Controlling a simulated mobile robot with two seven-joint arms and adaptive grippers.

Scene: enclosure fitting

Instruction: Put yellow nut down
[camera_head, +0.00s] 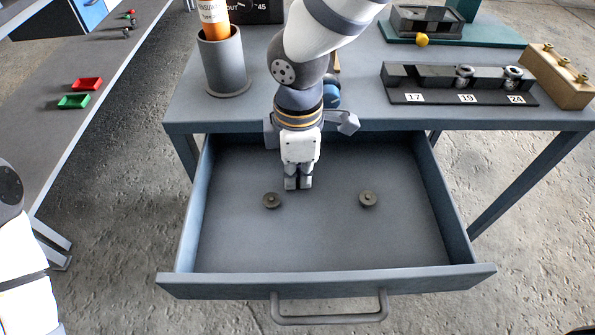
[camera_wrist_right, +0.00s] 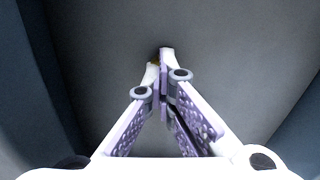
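My right gripper (camera_head: 298,184) points down into the open drawer (camera_head: 320,245), low over its floor toward the back. Its fingers are nearly together. The nut does not show in the head view. Whether it touches the drawer floor I cannot tell. Part of my left arm shows at the left edge; its gripper is out of view.
Two dark round pieces (camera_head: 271,200) (camera_head: 367,199) lie on the drawer floor near the gripper. The drawer's front half is clear. On the table stand a grey cup (camera_head: 223,65), a numbered rack (camera_head: 440,88) and a wooden block (camera_head: 560,80).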

